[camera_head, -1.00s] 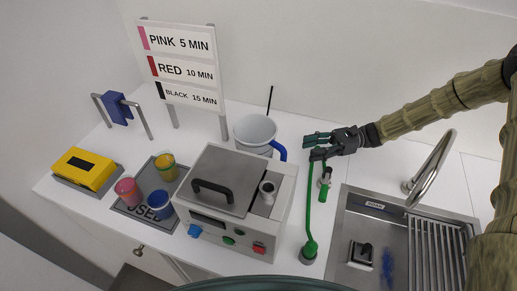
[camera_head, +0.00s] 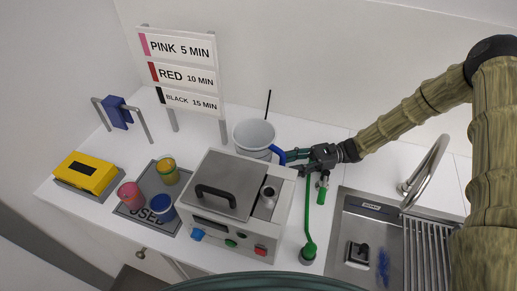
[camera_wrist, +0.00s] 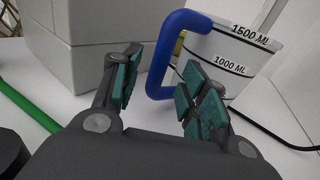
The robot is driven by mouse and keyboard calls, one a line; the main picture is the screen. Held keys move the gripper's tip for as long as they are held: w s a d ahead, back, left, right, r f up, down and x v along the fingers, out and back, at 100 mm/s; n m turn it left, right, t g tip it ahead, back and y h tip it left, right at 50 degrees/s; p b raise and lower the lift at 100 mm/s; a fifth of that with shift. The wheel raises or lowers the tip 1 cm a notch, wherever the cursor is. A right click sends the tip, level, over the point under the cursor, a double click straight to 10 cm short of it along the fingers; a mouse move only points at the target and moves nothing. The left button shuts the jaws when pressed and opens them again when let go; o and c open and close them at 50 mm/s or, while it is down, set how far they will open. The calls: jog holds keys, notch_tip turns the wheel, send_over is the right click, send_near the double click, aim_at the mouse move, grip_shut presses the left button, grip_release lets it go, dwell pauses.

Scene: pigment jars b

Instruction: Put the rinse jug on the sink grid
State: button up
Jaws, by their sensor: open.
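The rinse jug (camera_head: 254,137) is a pale grey-white jug with a blue handle, standing on the counter behind the grey machine. In the wrist view the jug (camera_wrist: 232,62) has volume marks, and its blue handle (camera_wrist: 158,62) lies between my open fingers. My gripper (camera_head: 289,157) is open at the handle, coming from the right; its teal finger pads (camera_wrist: 160,90) show on both sides of the handle's lower part. Whether a pad touches the handle cannot be told. The sink grid (camera_head: 421,255) is a ribbed metal rack at the right of the sink, partly hidden by my arm.
A grey machine (camera_head: 235,207) with a lidded top stands just in front of the jug. A green hose-like tool (camera_head: 309,225) stands between the machine and the sink (camera_head: 350,215). A curved faucet (camera_head: 428,172) rises behind the sink. A thin black rod (camera_head: 267,104) stands behind the jug.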

jog(key=a, duration=0.1)
jog(key=p, duration=0.1)
jog(key=a+p, duration=0.1)
jog(key=shift+s+a+r, duration=0.25)
jog(key=shift+s+a, duration=0.1)
jog(key=shift+s+a+f, duration=0.1)
jog(key=shift+a+f, duration=0.1)
jog(key=shift+a, duration=0.4)
grip_shut()
